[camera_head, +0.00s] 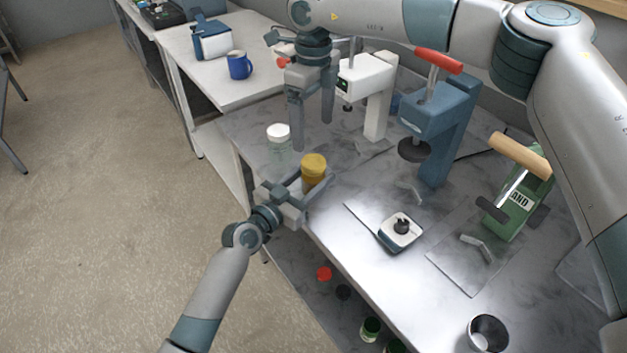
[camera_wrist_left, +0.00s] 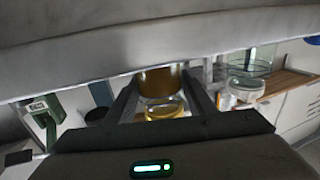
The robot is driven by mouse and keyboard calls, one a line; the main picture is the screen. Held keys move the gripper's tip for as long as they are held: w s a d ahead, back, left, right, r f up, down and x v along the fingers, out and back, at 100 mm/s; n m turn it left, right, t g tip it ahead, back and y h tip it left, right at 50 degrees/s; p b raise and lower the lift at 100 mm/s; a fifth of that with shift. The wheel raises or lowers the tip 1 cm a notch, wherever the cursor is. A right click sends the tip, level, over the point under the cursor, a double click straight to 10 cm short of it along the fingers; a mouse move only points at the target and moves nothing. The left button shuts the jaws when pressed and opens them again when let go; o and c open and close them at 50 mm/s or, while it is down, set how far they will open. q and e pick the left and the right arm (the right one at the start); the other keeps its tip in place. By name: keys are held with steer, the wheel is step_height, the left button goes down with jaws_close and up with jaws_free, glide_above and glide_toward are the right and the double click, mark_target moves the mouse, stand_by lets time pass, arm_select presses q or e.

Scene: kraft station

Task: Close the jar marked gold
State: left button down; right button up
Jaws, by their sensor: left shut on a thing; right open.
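The jar with the gold lid (camera_head: 314,162) stands upright at the left edge of the bench, with an amber body below the lid. My left gripper (camera_head: 304,186) is shut on the jar's body from the front left. In the left wrist view, the amber and yellow jar (camera_wrist_left: 162,82) shows between the fingers, partly cut off by grey parts. I cannot tell whether the lid is fully seated. My right gripper (camera_head: 311,112) is open and empty, pointing down above and behind the gold lid, apart from it.
A white-lidded clear jar (camera_head: 278,133) stands close behind the gold one. White (camera_head: 375,85), blue (camera_head: 440,115) and green (camera_head: 525,195) presses stand to the right. A small white device (camera_head: 400,232) and a metal cup (camera_head: 487,335) are nearer. Several jars are below the bench.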

step_height(320, 180, up, 11)
stand_by(0.5)
steer(key=shift+r, duration=0.1)
arm_select(q)
steer(key=c, duration=0.7)
jaws_free()
steer(key=shift+c, duration=0.2)
steer(key=b+v, duration=0.4)
steer(key=v, duration=1.3)
steer(key=shift+s, duration=0.15)
arm_select(e)
steer(key=shift+f, duration=2)
arm_select(q)
steer(key=shift+a, duration=0.15)
